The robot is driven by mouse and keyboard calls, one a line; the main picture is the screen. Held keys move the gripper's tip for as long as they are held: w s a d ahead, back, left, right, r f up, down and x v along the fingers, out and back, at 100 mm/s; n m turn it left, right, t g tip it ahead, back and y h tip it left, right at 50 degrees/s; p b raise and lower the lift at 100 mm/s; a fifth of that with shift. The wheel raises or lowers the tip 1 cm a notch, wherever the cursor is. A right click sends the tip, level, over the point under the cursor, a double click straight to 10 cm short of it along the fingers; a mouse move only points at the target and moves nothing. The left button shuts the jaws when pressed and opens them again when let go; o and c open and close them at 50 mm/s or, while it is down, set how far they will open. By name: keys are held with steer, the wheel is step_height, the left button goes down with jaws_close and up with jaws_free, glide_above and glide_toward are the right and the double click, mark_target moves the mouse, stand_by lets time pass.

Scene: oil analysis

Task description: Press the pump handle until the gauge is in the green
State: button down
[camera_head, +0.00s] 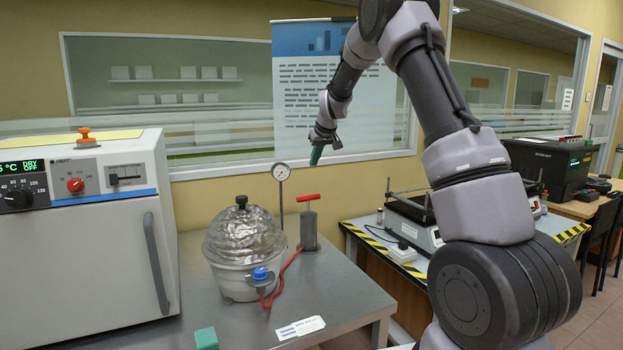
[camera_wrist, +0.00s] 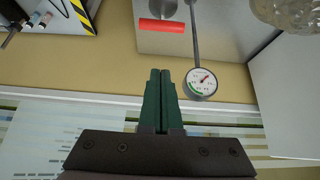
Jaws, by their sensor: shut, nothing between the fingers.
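The hand pump (camera_head: 309,227) stands upright on the steel bench, with its red handle (camera_head: 308,197) raised a little above the grey body. In the wrist view the red handle (camera_wrist: 162,26) lies beyond the fingertips, apart from them. The round gauge (camera_head: 281,172) sits on a thin post left of the pump. In the wrist view the gauge (camera_wrist: 201,83) shows a green arc at its edge and a dark red needle pointing away from that arc. My gripper (camera_head: 316,158) has green fingers, shut and empty, above the pump handle; the fingers also show in the wrist view (camera_wrist: 160,75).
A glass desiccator (camera_head: 240,240) with a blue valve joins the pump by a red hose. A white oven (camera_head: 80,240) stands at left. A green block (camera_head: 206,338) and a label card (camera_head: 300,327) lie near the front of the bench (camera_head: 345,290). The wall is close behind.

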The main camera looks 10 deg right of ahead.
glide_above(310, 198)
steer(key=f, duration=0.5)
steer(key=w+f, duration=0.1)
steer(key=f, duration=0.2)
steer(key=shift+a+f, duration=0.2)
steer(key=shift+f, duration=0.05)
steer(key=f, duration=0.1)
steer(key=s+f, duration=0.1)
steer(key=f, duration=0.1)
steer(key=shift+d, duration=0.15)
steer(key=shift+f, duration=0.15)
steer(key=shift+f, duration=1.85)
steer(key=shift+s, duration=0.1)
